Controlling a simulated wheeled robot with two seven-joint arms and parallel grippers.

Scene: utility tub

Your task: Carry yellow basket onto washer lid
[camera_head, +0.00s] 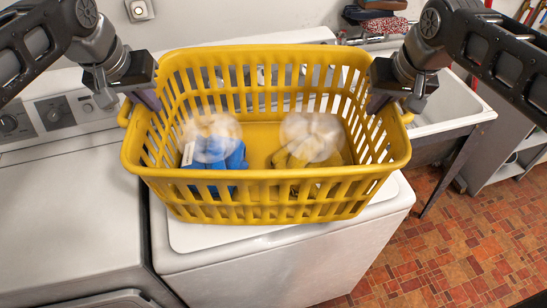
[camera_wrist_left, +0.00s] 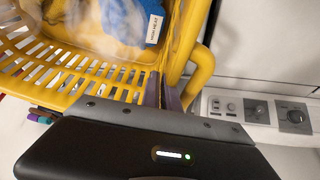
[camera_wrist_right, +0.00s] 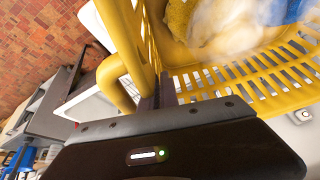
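The yellow basket (camera_head: 270,188) is over the white washer lid (camera_head: 235,238), upright and roughly level; I cannot tell whether its bottom touches the lid. It holds a blue item (camera_head: 222,160), a yellow item (camera_head: 310,158) and two blurry whitish round shapes. My left gripper (camera_head: 148,98) is at the basket's left end, its fingers close together on the wall beside the handle (camera_wrist_left: 201,65). My right gripper (camera_head: 378,98) is likewise on the right end, beside the other handle (camera_wrist_right: 120,85). Both appear shut on the basket. The basket hides the lid's middle and back.
A second white machine (camera_head: 75,205) with a knob panel (camera_head: 60,112) stands close on the left. A utility tub (camera_head: 450,105) is at the back right. Red tiled floor (camera_head: 460,245) is open at the right. Folded cloths (camera_head: 378,22) lie at the back.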

